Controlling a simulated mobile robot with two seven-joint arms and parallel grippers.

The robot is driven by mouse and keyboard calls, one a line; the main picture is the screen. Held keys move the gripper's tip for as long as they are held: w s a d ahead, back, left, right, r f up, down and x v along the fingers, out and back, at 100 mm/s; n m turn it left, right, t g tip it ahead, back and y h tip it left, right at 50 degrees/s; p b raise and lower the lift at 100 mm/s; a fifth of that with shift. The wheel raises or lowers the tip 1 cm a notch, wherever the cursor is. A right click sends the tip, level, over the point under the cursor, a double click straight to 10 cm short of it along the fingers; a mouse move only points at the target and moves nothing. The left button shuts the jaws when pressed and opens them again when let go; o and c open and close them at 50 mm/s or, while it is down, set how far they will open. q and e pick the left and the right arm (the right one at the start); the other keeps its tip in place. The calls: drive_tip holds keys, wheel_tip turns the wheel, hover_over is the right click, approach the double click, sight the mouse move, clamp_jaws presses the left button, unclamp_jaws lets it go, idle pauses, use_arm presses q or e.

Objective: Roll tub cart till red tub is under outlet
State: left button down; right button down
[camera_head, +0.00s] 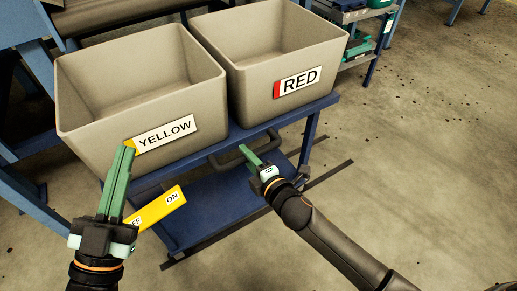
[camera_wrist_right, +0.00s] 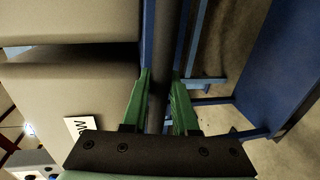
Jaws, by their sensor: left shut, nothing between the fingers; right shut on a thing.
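The blue tub cart (camera_head: 215,212) carries two beige tubs side by side. The yellow tub (camera_head: 95,135), labelled YELLOW, is on the left; the red tub (camera_head: 285,55), labelled RED, is on the right. Both look empty. My right gripper (camera_head: 247,152) is shut on the cart's dark handle bar (camera_head: 215,156), which also runs between its fingers in the right wrist view (camera_wrist_right: 158,100). My left gripper (camera_head: 128,152) is shut and empty in front of the yellow tub, beside a yellow plate (camera_head: 160,206) marked OFF and ON. I cannot clearly make out the outlet.
A blue machine frame (camera_head: 38,62) stands close on the left, with a dark machine part (camera_head: 95,14) behind the yellow tub. A blue rack (camera_head: 365,45) with green items stands behind the red tub. The concrete floor (camera_head: 440,150) to the right is open.

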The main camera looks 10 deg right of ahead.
use_arm(q)
drive_tip(key=shift+w+f, duration=0.15)
drive_tip(key=shift+f, duration=0.05)
use_arm(e)
drive_tip(key=shift+s+a, duration=0.3)
drive_tip(key=shift+a, duration=0.45)
drive_tip(key=shift+s+a, duration=0.3)
drive_tip(key=shift+a, duration=0.5)
drive_tip(key=c, duration=0.7)
unclamp_jaws()
drive_tip(key=shift+s+d, duration=0.2)
drive_tip(key=f+p+v, duration=0.1)
drive_tip(key=v, duration=0.3)
use_arm(q)
wheel_tip(320, 180, down, 13)
drive_tip(key=w+a+n+g+y+p, duration=0.1)
drive_tip(key=w+n+g+y, duration=0.1)
drive_tip(key=n+g+y, duration=0.1)
drive_tip(key=shift+n+g+y, duration=0.4)
drive_tip(key=shift+g+y, duration=0.5)
use_arm(e)
approach(237, 161)
drive_tip(key=shift+s+d+f, duration=0.15)
drive_tip(key=shift+s, duration=0.35)
drive_tip(key=shift+s+d+f, duration=0.15)
drive_tip(key=shift+s, duration=0.3)
